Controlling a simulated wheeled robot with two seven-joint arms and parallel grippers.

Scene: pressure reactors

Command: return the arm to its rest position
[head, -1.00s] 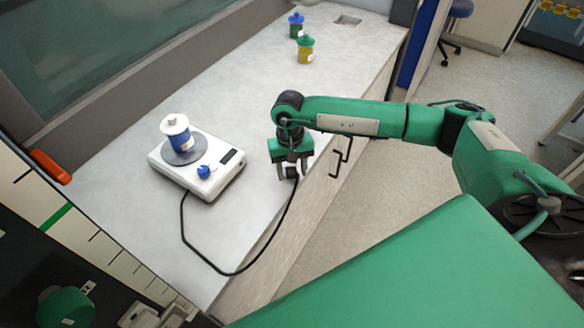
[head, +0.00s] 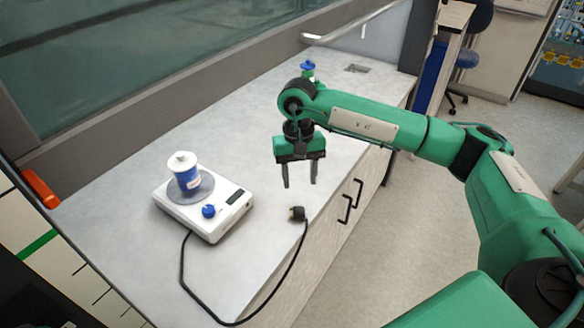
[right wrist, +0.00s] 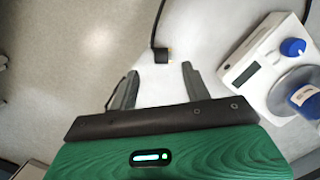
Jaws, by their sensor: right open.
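My right gripper (head: 299,183) is open and empty, fingers pointing down, above the front part of the bench. It also shows in the right wrist view (right wrist: 160,70) with its two fingers wide apart. The black plug (head: 297,214) lies on the bench top near the front edge, apart from the fingers. In the right wrist view the plug (right wrist: 161,55) shows just beyond the gap between the fingertips. My left gripper is not in view.
A white hotplate (head: 208,215) with a blue, white-lidded vessel (head: 187,176) stands on the bench (head: 130,203), left of my gripper. The black cable (head: 262,311) loops over the front edge. A blue-lidded jar (head: 307,69) stands at the back.

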